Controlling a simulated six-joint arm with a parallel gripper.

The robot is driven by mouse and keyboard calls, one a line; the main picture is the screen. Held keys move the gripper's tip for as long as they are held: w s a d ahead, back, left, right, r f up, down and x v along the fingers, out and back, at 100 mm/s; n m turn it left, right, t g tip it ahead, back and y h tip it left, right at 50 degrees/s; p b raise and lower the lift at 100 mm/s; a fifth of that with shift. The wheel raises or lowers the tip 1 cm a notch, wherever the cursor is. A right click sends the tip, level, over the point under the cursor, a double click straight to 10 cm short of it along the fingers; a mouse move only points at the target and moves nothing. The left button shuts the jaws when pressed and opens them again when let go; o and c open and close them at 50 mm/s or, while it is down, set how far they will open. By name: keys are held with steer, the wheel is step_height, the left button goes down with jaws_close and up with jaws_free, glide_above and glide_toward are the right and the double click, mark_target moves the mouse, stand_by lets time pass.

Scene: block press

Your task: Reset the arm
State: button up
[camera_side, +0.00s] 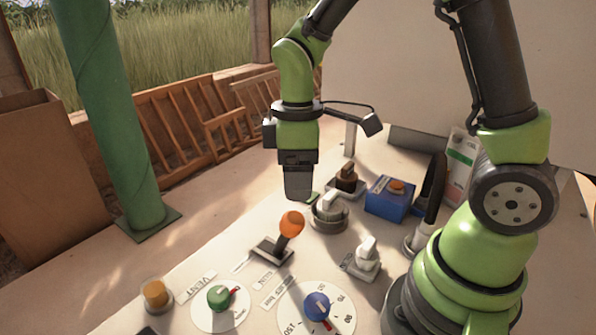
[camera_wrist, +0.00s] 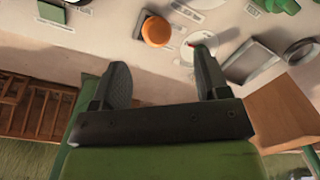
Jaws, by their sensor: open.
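My gripper (camera_side: 298,186) hangs from my green arm above the control panel, pointing down, in the side view. In the wrist view my gripper (camera_wrist: 165,85) has its two dark fingers spread wide apart with nothing between them. The fingers are clear of the controls.
A green dial (camera_side: 219,297) and a blue dial (camera_side: 317,305) lie at the front. A blue box (camera_side: 388,199) with an orange button stands right of the gripper. A green post (camera_side: 118,130) rises at the left.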

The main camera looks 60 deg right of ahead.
steer(key=shift+r, duration=0.15)
steer(key=s+a+r+m+t+y, duration=0.1)
steer(key=s+r+m+t, duration=0.6)
steer(key=s+r+m, duration=0.4)
steer(key=shift+s+a+r+t+y, duration=0.2)
steer(key=shift+a+r+t+y, duration=0.15)
steer(key=shift+r, duration=0.55)
stand_by(1.0)
